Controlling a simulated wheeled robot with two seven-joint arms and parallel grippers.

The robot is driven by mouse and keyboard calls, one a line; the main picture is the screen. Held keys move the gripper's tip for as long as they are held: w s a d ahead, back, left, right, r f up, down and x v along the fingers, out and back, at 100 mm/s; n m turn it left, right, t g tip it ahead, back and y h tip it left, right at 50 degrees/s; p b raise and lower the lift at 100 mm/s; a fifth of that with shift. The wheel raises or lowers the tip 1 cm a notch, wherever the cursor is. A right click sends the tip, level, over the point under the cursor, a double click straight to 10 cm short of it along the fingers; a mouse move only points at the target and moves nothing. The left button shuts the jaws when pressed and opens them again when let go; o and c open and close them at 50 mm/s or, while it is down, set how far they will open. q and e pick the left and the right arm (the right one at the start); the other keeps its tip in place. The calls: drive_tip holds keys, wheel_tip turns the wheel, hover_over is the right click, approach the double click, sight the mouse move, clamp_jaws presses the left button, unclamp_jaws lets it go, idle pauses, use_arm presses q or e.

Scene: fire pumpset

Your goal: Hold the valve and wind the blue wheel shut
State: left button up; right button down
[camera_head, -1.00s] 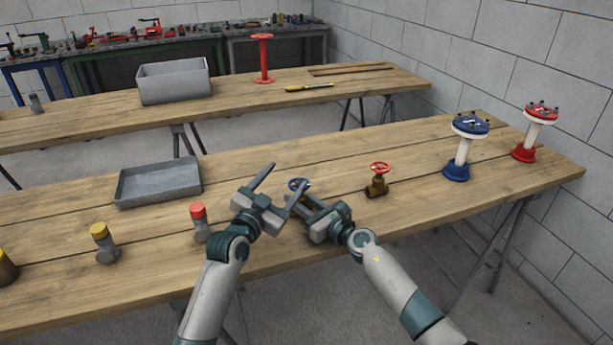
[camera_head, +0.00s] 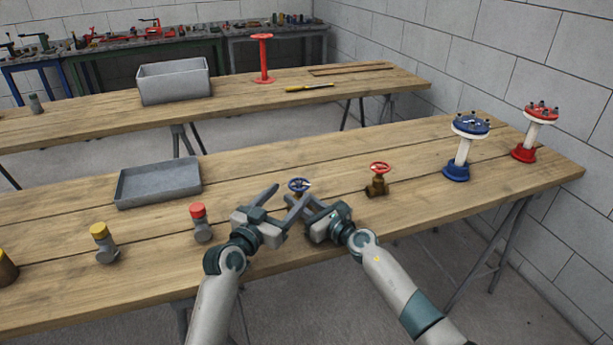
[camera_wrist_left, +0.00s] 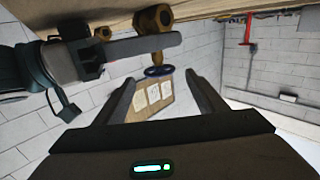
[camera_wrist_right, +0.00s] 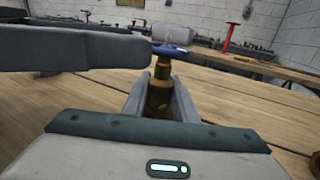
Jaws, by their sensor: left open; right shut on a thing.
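The valve with the blue wheel (camera_head: 299,184) stands on the near table, its lower part mostly hidden by my grippers. In the right wrist view its brass body (camera_wrist_right: 160,88) stands upright between the fingers of my right gripper (camera_wrist_right: 159,92), which is shut on it below the blue wheel (camera_wrist_right: 170,49). My left gripper (camera_head: 279,202) is open, just left of the valve. In the left wrist view the blue wheel (camera_wrist_left: 158,71) lies ahead, between the lines of my left gripper's open fingers (camera_wrist_left: 162,90), apart from them.
A brass valve with a red wheel (camera_head: 378,180) stands to the right, and a red-capped fitting (camera_head: 201,222) to the left. A grey tray (camera_head: 158,184) lies behind on the left. Blue (camera_head: 460,150) and red (camera_head: 533,135) flanged stands are far right. My two grippers are close together.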

sight(304, 178)
use_arm(q)
drive_tip(key=x, duration=1)
drive_tip(key=shift+w+d, duration=0.25)
drive_tip(key=shift+w, duration=0.05)
drive_tip(key=c, duration=1.1)
